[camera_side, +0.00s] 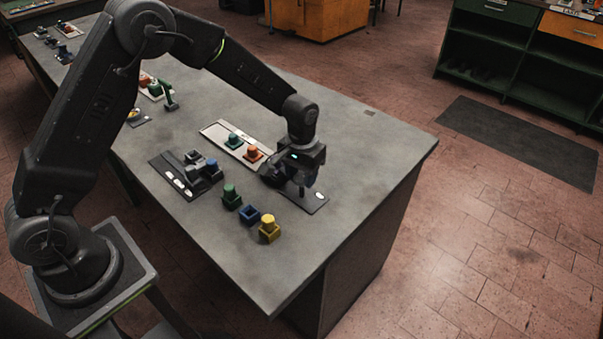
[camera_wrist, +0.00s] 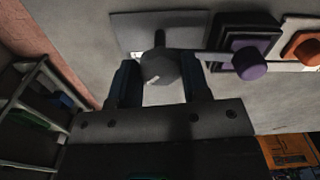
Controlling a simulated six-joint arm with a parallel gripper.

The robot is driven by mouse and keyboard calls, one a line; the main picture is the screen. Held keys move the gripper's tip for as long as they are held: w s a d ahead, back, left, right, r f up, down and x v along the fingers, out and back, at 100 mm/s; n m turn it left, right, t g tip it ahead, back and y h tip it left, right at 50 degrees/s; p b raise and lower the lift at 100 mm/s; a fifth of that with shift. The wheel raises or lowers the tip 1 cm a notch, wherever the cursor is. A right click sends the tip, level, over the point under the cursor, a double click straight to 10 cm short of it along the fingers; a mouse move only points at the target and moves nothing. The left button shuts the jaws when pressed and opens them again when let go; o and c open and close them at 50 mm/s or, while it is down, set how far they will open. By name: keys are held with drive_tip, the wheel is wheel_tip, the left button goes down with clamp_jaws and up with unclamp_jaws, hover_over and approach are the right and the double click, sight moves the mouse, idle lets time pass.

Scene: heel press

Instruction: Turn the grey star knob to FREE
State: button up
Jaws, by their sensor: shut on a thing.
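The grey star knob (camera_wrist: 160,67) stands on a flat plate (camera_wrist: 128,28) in the wrist view, with a dark pin or pointer showing above it. The two fingers of my gripper (camera_wrist: 160,85) lie on either side of the knob, shut on it. In the side view my gripper (camera_side: 302,188) points down over a dark plate (camera_side: 317,205) near the right end of the bench and hides most of the knob. No FREE mark can be read in either view, so I cannot tell the knob's setting.
A purple knob on a dark square base (camera_wrist: 250,64) stands close right of my gripper in the wrist view. An orange knob (camera_wrist: 302,48) is beyond it. Green (camera_side: 231,198), blue (camera_side: 249,215) and yellow (camera_side: 269,229) blocks stand nearby. The bench's right end is clear.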

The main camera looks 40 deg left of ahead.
drive_tip(key=shift+n, duration=0.3)
drive_tip(key=n, duration=0.3)
drive_tip(key=shift+n, duration=0.4)
drive_tip(key=n, duration=0.9)
drive_tip(key=shift+w+n, duration=0.1)
drive_tip(key=shift+n, duration=1.9)
drive_tip(key=o, duration=1.3)
